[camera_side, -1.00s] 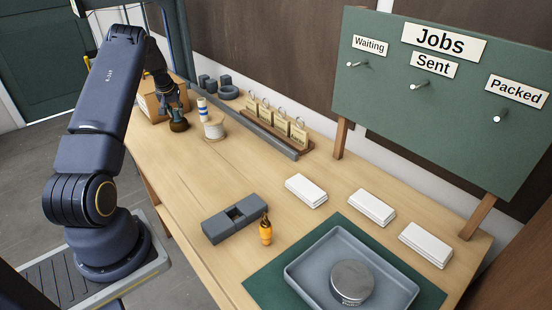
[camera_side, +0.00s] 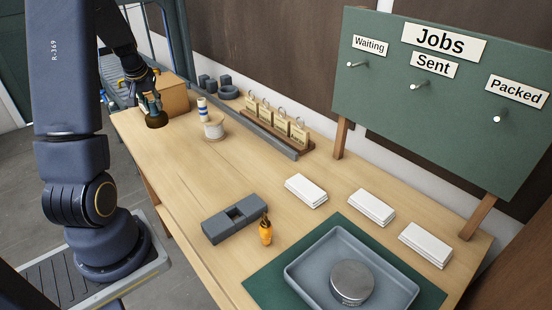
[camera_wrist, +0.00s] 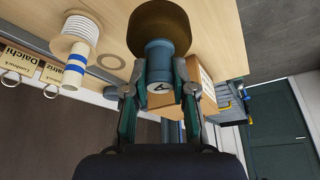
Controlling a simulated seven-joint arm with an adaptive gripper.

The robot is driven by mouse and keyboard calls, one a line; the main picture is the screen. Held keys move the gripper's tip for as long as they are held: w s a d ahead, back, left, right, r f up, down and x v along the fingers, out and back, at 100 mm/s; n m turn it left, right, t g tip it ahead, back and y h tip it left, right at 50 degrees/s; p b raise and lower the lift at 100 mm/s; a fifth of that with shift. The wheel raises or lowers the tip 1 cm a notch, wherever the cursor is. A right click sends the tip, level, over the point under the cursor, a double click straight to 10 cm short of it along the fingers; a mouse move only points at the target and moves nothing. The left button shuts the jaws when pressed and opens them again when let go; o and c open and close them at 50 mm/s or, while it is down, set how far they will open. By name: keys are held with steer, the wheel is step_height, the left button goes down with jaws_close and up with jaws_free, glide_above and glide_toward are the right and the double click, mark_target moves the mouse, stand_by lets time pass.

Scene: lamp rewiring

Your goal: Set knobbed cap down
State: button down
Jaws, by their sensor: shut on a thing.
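The knobbed cap (camera_side: 156,121) is a dark brown round cap with a blue-grey knob. My gripper (camera_side: 150,102) is shut on its knob at the far left end of the bench, beside the cardboard box. In the wrist view the cap (camera_wrist: 160,22) fills the top middle, and my gripper's fingers (camera_wrist: 160,85) close on both sides of the knob. The cap appears upright, near the bench top. I cannot tell whether its underside touches the wood.
A cardboard box (camera_side: 174,98) stands behind the cap. The bench (camera_side: 190,190) is clear in front.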

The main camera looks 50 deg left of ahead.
steer(key=s+d, duration=0.5)
steer(key=d, duration=0.3)
steer(key=s+d, duration=0.5)
steer(key=d, duration=0.3)
steer(key=shift+m, duration=0.3)
steer(key=shift+w+a+f, duration=1.6)
steer(key=shift+w+f, duration=0.1)
steer(key=shift+f, duration=0.2)
steer(key=shift+w+a+f, duration=1.6)
steer(key=shift+w+f, duration=0.1)
steer(key=shift+f, duration=0.2)
steer(key=shift+w+a+f, duration=1.6)
steer(key=shift+w+f, duration=0.1)
steer(key=shift+f, duration=0.2)
steer(key=shift+f, duration=0.15)
steer(key=c, duration=0.9)
jaws_free()
steer(key=shift+c, duration=0.2)
